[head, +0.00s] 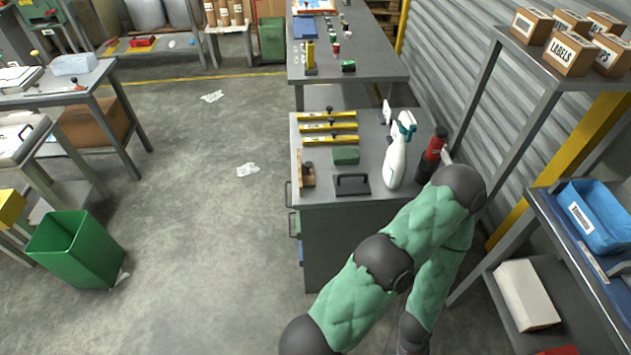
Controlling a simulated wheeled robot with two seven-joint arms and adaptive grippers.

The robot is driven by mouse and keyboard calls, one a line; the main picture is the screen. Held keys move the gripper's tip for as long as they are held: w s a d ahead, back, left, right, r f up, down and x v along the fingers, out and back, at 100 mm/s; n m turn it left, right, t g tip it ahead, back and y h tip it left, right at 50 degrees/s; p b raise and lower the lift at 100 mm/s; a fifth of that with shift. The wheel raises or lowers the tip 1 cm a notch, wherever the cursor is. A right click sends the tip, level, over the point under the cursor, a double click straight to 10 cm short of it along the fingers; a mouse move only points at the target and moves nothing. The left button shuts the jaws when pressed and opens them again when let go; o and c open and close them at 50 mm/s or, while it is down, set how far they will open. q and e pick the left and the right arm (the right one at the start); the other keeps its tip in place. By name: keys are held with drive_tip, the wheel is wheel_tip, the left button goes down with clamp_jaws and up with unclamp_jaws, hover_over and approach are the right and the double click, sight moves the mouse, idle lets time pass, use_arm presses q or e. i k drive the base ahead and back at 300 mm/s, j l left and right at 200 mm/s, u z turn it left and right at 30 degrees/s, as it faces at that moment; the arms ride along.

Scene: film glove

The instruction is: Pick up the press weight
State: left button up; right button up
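What looks like the press weight (352,185) is a dark, flat block with a raised handle bar. It lies on the front part of the grey bench top (318,192). A green padded arm of mine rises from the lower edge, bends beside the bench's right front corner and folds back down. No gripper fingers of this arm can be made out. My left gripper is not in view either. Nothing is seen touching the weight.
Near the weight are a green block (345,155), a wooden piece with a dark knob (307,175), yellow bars (329,127), a white spray bottle (397,155) and a red-and-black cylinder (431,155). A green bin (75,250) stands left. The floor between is mostly clear.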

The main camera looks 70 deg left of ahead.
sight(358, 183)
drive_tip(key=j+u, duration=0.1)
drive_tip(key=u, duration=2)
